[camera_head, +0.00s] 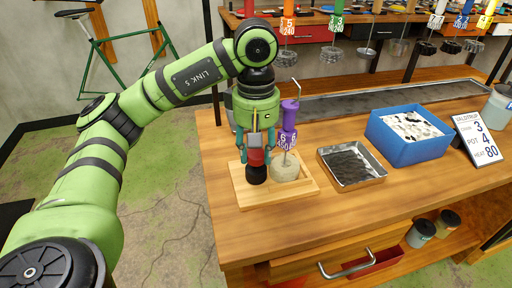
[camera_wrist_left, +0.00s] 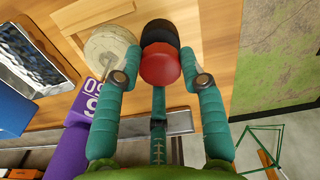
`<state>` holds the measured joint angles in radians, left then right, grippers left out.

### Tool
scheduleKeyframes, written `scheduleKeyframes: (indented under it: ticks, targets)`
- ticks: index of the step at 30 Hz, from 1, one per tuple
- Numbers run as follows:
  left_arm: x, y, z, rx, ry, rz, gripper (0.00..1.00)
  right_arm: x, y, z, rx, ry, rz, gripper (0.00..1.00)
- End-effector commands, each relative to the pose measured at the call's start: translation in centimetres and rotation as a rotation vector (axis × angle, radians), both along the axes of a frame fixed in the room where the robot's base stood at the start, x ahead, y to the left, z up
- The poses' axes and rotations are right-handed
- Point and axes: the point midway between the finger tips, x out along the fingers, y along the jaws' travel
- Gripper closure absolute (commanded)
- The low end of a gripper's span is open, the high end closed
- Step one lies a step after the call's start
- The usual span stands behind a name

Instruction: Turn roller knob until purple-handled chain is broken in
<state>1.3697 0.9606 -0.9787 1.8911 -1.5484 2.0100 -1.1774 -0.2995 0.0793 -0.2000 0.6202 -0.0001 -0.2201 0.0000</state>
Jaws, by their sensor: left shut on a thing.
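The roller knob, with a red top and black base, stands on a wooden board (camera_head: 300,193) near the workbench's left edge. Its red part shows in the left wrist view (camera_wrist_left: 160,66). My left gripper (camera_head: 257,157) points down over it, shut on the knob, with a teal finger on either side. The pale round roller (camera_head: 286,170) sits right beside the knob and also shows in the left wrist view (camera_wrist_left: 107,48). The purple handle (camera_head: 289,115) stands upright above the roller, with a bent metal hook on top and a numbered tag. The chain itself is hard to make out. My right gripper is not in view.
A metal tray (camera_head: 377,178) with dark contents lies right of the board. Beyond it are a blue bin (camera_head: 398,157) and a sign card (camera_head: 477,141). Several chains with numbered tags hang from the rack behind. A drawer handle (camera_head: 347,268) juts from the bench front.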

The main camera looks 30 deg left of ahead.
Motion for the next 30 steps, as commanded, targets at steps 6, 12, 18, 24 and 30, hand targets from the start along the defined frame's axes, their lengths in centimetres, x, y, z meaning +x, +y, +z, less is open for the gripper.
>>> scheduleKeyframes:
  ticks: [6,12,18,24,30]
  targets:
    - [-0.13,-0.03,-0.27,0.001,0.007,-0.209,0.93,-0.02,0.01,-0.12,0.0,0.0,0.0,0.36]
    - [-0.13,-0.03,-0.29,0.001,0.009,-0.399,0.93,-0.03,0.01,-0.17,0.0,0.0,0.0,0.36]
    - [-0.14,-0.03,-0.3,0.0,0.009,-0.589,0.93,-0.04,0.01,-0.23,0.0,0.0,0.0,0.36]
    - [-0.14,-0.03,-0.31,0.0,0.009,-0.779,0.93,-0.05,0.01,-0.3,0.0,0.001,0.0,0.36]
    - [-0.15,-0.02,-0.31,-0.001,0.009,-0.968,0.93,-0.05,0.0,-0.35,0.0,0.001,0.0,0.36]
